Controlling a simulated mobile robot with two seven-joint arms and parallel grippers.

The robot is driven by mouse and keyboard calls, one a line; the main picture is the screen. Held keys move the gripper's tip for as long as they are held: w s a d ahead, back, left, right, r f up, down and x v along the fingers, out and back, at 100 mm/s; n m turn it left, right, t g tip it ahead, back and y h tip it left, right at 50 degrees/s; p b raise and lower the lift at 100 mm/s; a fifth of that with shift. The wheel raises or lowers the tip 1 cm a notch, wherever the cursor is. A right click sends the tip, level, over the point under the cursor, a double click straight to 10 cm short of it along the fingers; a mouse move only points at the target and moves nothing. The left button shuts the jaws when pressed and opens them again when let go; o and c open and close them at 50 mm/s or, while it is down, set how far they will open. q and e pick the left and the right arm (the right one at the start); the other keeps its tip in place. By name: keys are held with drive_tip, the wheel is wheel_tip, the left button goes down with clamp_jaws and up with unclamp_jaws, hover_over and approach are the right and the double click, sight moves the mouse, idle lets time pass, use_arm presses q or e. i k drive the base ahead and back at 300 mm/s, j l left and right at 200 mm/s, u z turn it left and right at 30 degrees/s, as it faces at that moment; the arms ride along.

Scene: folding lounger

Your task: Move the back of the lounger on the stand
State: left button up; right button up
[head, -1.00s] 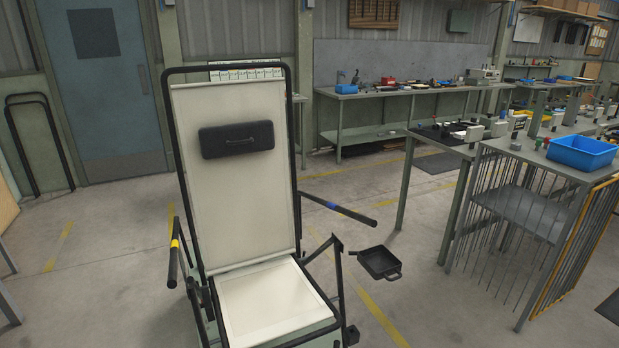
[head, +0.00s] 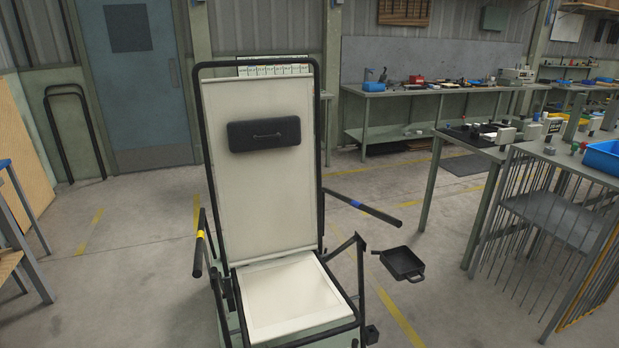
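The folding lounger stands in front of me with its tall cream back (head: 268,195) raised nearly upright in a black tube frame. The left armrest (head: 199,245) has a yellow band, and the right armrest (head: 362,207) has a blue band. I cannot tell which part is the stand. Neither of my grippers shows in the head view.
A black pan-like tray (head: 402,263) is to the right of the lounger, near the floor. A metal workbench with a rod rack (head: 545,210) stands at the right. A blue-topped table (head: 15,215) is at the left edge. Open floor lies left of the lounger.

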sight(266, 196)
drive_tip(key=u, duration=2.85)
drive_tip(key=i+j, duration=0.1)
drive_tip(key=i, duration=0.25)
drive_tip(key=i+j, duration=0.1)
drive_tip(key=i, duration=0.25)
drive_tip(key=i+z, duration=0.35)
drive_tip(key=i+l+z, duration=0.1)
drive_tip(key=z, duration=0.25)
drive_tip(key=i+j+z, duration=0.15)
drive_tip(key=i+z, duration=0.2)
drive_tip(key=i+l+z, duration=0.1)
drive_tip(key=i+z, duration=0.35)
drive_tip(key=i+j+z, duration=0.15)
drive_tip(key=i+z, duration=0.25)
drive_tip(key=i, duration=0.2)
drive_tip(key=i+z, duration=0.3)
drive_tip(key=i, duration=1)
